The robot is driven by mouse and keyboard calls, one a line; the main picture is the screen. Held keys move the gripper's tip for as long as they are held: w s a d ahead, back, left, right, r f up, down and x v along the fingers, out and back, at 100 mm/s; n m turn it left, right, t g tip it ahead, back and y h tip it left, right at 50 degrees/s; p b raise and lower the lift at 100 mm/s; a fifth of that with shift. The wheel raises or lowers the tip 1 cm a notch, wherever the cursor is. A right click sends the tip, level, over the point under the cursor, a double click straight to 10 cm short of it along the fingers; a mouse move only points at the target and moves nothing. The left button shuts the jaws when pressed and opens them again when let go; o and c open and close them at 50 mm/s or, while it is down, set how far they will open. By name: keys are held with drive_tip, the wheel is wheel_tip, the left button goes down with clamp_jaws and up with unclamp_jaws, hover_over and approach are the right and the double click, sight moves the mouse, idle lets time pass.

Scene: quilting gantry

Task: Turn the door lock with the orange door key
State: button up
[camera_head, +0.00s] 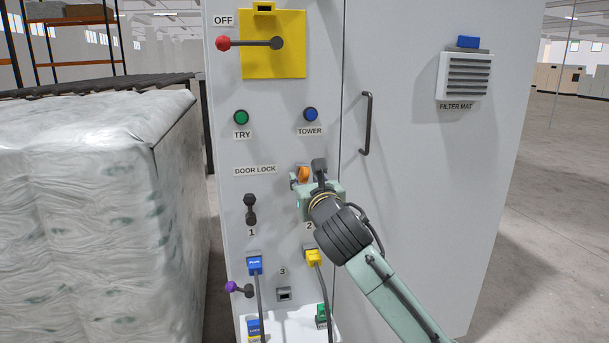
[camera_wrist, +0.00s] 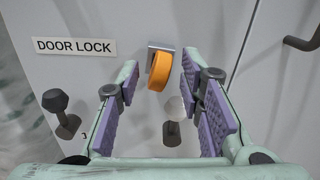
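The orange door key (camera_head: 304,174) sits at the door lock, to the right of the DOOR LOCK label (camera_head: 255,170) on the grey cabinet front. My gripper (camera_head: 308,178) is at the lock. In the wrist view its purple-padded fingers (camera_wrist: 163,85) are spread apart, with the key between and just beyond their tips. I see no clear contact with the key.
A black toggle lever (camera_head: 250,209) marked 1 is left of my gripper; it also shows in the wrist view (camera_wrist: 60,108). Blue (camera_head: 254,265) and yellow (camera_head: 313,257) plugs with cables are below. A door handle (camera_head: 367,123) stands out at right. A wrapped bale (camera_head: 90,220) stands left.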

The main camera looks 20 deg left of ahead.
drive_tip(key=v, duration=1.2)
drive_tip(key=shift+c, duration=0.5)
